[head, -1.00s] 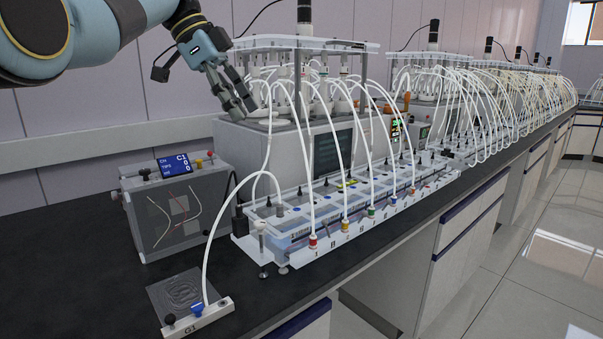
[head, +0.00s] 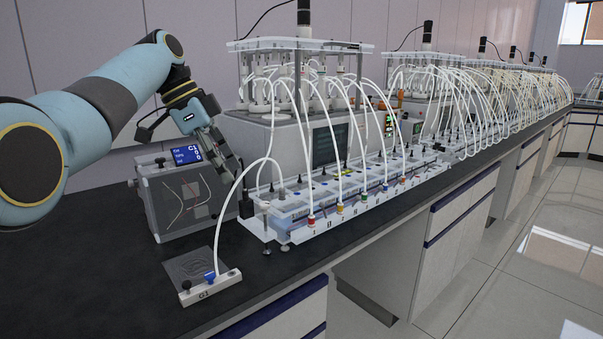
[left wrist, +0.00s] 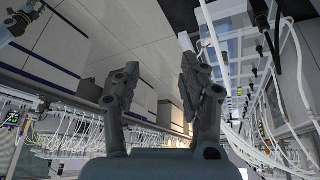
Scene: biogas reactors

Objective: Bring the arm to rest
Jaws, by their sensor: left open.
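My left arm comes in from the left in the head view. Its gripper (head: 225,158) hangs between the grey meter box (head: 178,200) and the nearest reactor unit, above the bench. In the left wrist view the two fingers of my left gripper (left wrist: 160,92) stand apart with nothing between them. In the head view the fingertips overlap the gap between box and reactor, so I cannot tell how close they are to either. My right gripper is not in view.
A row of reactor units with white tubes (head: 340,130) runs along the black bench (head: 110,255). A white plate marked G1 (head: 212,287) with a blue fitting lies at the front. A tube arcs from it to the rack (head: 330,215). The front left bench top is clear.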

